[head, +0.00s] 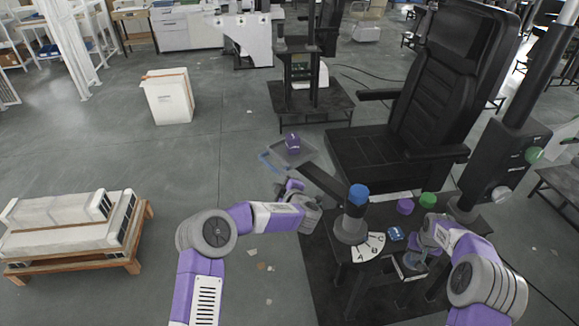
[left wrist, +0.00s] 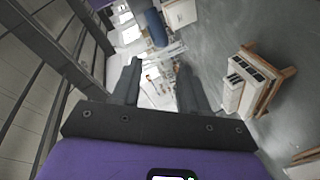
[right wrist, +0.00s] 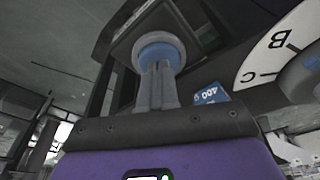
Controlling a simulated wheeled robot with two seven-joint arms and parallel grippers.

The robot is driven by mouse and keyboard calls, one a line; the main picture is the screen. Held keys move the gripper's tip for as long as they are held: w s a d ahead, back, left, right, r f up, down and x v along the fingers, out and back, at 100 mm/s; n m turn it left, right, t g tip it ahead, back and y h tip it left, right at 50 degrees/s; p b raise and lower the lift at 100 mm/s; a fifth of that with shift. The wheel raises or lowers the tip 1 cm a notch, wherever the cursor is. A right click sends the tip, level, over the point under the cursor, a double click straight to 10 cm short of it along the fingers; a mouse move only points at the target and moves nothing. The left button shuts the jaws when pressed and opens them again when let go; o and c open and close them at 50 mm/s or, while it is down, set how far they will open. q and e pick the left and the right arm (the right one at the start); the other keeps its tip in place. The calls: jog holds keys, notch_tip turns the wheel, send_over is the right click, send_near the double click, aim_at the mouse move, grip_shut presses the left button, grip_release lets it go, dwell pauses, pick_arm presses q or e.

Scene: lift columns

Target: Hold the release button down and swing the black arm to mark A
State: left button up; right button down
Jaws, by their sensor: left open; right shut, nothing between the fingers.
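The black arm (head: 325,187) reaches from a grey post with a blue cap (head: 358,193) toward the upper left in the head view. A grey tray (head: 270,158) with a purple block (head: 292,142) is near its far end. The white dial (head: 362,246) at the post's foot shows marks A and B. My left gripper (head: 286,192) is open beside the arm's outer part; contact cannot be told. My right gripper (right wrist: 158,72) is shut and empty, its tips at the round blue button (right wrist: 158,50) in a grey ring; whether the button is pressed down cannot be told.
A blue tag (head: 396,234), a purple weight (head: 404,206) and a green weight (head: 428,200) are on the black table. A black chair (head: 400,140) stands behind. A pallet of white boxes (head: 70,225) is at left. Floor between is mostly clear.

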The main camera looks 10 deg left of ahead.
aim_at(273, 168)
pick_arm(q)
jog(key=x, duration=1.1)
jog(key=shift+w+a+f, duration=0.1)
jog(key=shift+w+f, duration=0.1)
jog(key=shift+w, duration=0.05)
grip_shut()
